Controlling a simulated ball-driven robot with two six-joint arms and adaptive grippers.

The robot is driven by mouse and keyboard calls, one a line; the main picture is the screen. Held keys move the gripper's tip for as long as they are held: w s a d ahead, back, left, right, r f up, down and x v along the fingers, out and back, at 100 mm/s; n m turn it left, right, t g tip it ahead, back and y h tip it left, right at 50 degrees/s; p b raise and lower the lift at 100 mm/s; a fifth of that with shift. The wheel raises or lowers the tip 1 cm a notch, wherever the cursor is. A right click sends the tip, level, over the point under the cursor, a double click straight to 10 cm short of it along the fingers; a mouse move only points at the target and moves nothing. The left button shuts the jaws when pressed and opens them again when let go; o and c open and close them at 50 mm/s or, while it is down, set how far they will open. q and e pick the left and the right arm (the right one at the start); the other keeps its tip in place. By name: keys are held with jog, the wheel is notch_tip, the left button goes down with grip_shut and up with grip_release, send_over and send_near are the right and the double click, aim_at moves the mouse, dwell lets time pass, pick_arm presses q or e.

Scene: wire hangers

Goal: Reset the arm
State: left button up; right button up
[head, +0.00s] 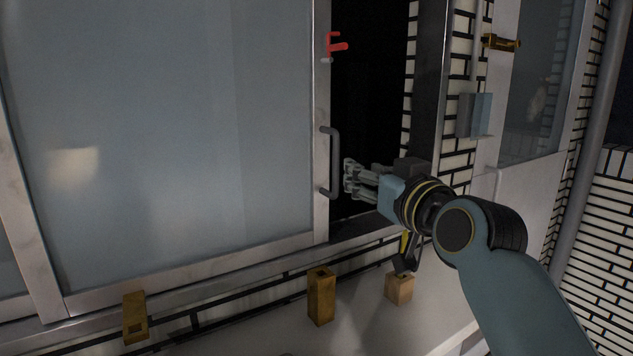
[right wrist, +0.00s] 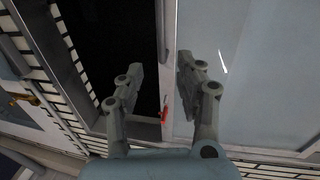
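My right arm comes in from the right in the head view. My right gripper (head: 352,178) is beside the grey bar handle (head: 333,163) of a sliding glass window (head: 180,130). In the right wrist view the two fingers of the right gripper (right wrist: 160,65) stand apart with nothing between them, and the window frame edge lies behind them. I cannot tell whether the gripper touches the handle, but it does not grip it. My left gripper is not in view.
The window stands partly open, with a dark gap (head: 368,90) on its right. A red latch (head: 336,45) is on the frame. Below, a brass block (head: 321,297), another brass block (head: 135,318) and a wooden block (head: 399,289) are near the ledge. A grey box (head: 474,115) is on the tiled wall.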

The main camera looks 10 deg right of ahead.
jog(key=s+d+f+g+h, duration=0.15)
jog(key=s+f+g, duration=0.25)
jog(key=s+f, duration=0.4)
jog(key=s+d+f+g, duration=0.2)
jog(key=s+f+g, duration=0.2)
jog(key=s+f, duration=0.4)
jog(key=s+d+f+g+h, duration=0.1)
jog(key=s+d+f+g, duration=0.2)
jog(key=s, duration=0.7)
jog(key=s+d+f+g+h, duration=0.1)
jog(key=s+d+f+g, duration=0.15)
jog(key=s, duration=0.65)
notch_tip(320, 180, down, 36)
jog(key=s+d+m+g+b, duration=0.1)
jog(key=s+d+g+b, duration=0.1)
jog(key=b, duration=0.7)
jog(key=s+d+f+g+b, duration=0.1)
jog(key=s+f+b, duration=0.5)
jog(key=s+f, duration=1.2)
notch_tip(320, 180, down, 4)
jog(key=shift+s+b, duration=0.15)
jog(key=shift+b, duration=0.15)
jog(key=shift+s+m+g, duration=0.1)
jog(key=shift+m+g, duration=0.15)
jog(key=shift+m, duration=0.05)
